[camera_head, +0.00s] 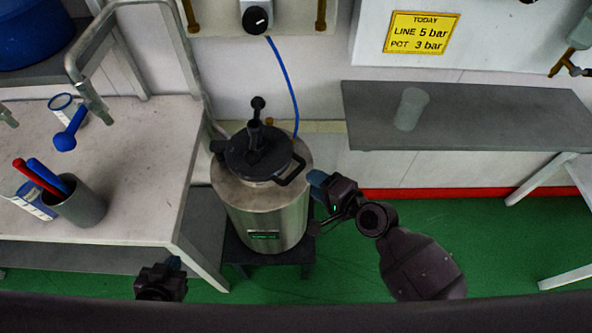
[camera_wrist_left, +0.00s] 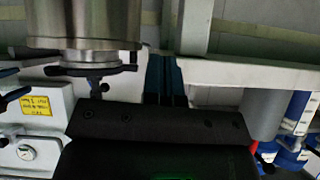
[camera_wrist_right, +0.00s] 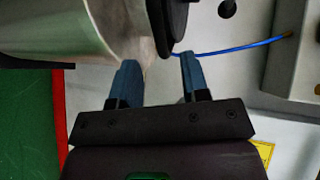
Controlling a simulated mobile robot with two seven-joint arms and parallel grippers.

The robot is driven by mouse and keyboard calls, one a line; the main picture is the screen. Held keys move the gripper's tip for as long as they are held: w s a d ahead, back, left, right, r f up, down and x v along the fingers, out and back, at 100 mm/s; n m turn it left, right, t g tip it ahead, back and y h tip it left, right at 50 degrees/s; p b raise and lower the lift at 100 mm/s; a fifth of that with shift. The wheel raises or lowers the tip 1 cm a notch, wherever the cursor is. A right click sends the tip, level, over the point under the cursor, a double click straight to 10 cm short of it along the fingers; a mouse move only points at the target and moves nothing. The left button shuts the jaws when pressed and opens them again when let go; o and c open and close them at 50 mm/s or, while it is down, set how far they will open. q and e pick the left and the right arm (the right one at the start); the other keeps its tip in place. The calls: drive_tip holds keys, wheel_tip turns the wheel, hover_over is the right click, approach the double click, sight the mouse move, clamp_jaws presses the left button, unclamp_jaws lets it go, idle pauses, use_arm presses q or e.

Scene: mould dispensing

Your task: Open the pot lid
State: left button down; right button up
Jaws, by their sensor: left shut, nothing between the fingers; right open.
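The steel pot (camera_head: 262,212) stands on a low dark stand. Its black lid (camera_head: 250,160) lies on top, with a knob and clamp in the middle and a loop handle (camera_head: 292,172) on the right side. My right gripper (camera_head: 318,183) is open, just right of the pot below the loop handle. In the right wrist view its spread fingers (camera_wrist_right: 158,65) have the pot (camera_wrist_right: 70,25) and the lid's dark edge (camera_wrist_right: 172,22) ahead, with nothing held. My left gripper (camera_head: 174,264) is shut and empty, low at the left; it also shows in the left wrist view (camera_wrist_left: 165,62), apart from the pot (camera_wrist_left: 85,22).
A grey shelf (camera_head: 480,120) with a translucent cup (camera_head: 410,109) is at right. A blue hose (camera_head: 287,80) hangs behind the pot. Green floor is open at right.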

sight(297, 174)
drive_tip(key=x, duration=0.7)
drive_tip(key=shift+w+a+b, duration=0.1)
drive_tip(key=shift+b, duration=0.25)
drive_tip(key=c, duration=0.6)
drive_tip(key=shift+f, duration=0.2)
clamp_jaws()
